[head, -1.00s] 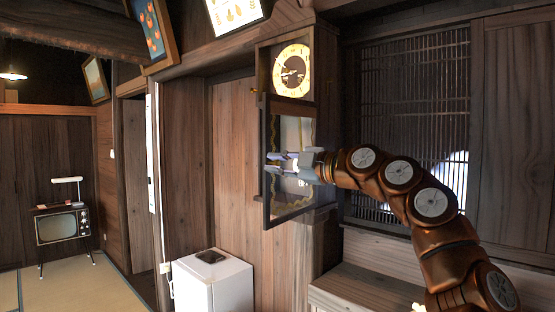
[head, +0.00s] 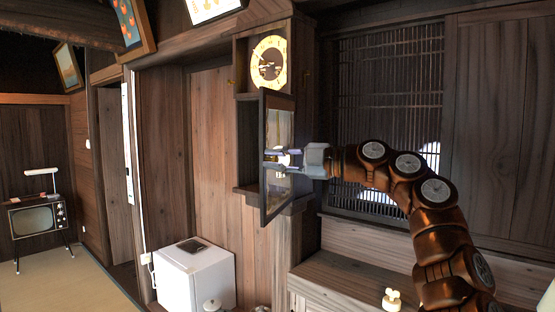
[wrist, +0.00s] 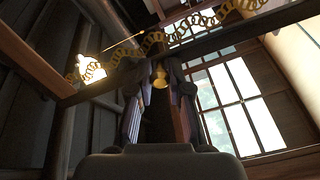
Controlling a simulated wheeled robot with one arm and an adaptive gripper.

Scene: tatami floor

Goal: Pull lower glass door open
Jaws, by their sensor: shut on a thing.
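A wooden wall clock case (head: 241,60) hangs on the wall, with a round gold dial (head: 269,62) in its upper part. Its lower glass door (head: 263,205) has a dark frame and stands swung out, its free edge toward me on the left. My gripper (head: 273,157) is at mid-height of that door, shut on it near the free edge. In the wrist view my gripper (wrist: 160,98) has its fingers around a small gold piece (wrist: 160,76) at the dark door frame (wrist: 205,47). Gold scrollwork shows along the glass. The exact contact is partly hidden.
The open lower compartment (head: 248,150) shows left of the door. A small white fridge (head: 195,275) stands below. A wooden bench (head: 345,280) runs below right, under a lattice window (head: 385,100). An old television (head: 38,218) stands far left.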

